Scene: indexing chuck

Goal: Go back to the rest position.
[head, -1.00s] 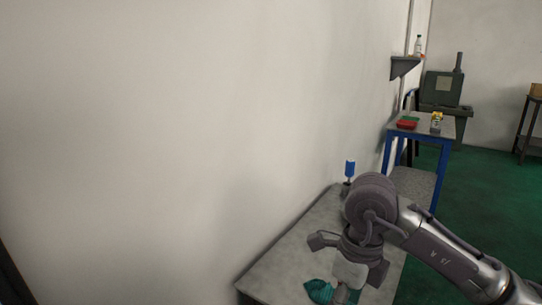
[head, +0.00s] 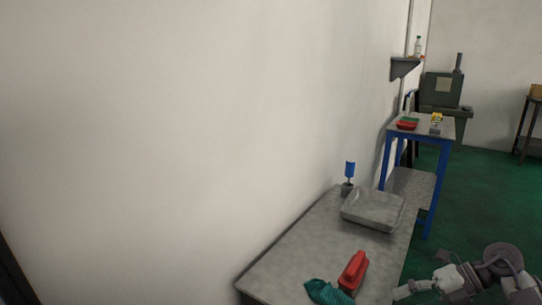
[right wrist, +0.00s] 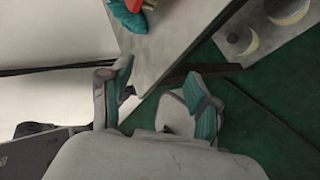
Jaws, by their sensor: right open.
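My right gripper (head: 422,274) is at the lower right of the head view, beside the bench and over the green floor. In the right wrist view its two teal-padded fingers (right wrist: 160,82) are spread apart with nothing between them. My left gripper is not in view.
The grey bench (head: 290,255) along the wall holds a grey tray (head: 374,209), a blue-topped item (head: 350,171), a red block-like object (head: 353,271) and a teal cloth (head: 325,292). A blue-legged table (head: 418,134) stands behind. Green floor (head: 480,205) is open to the right.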

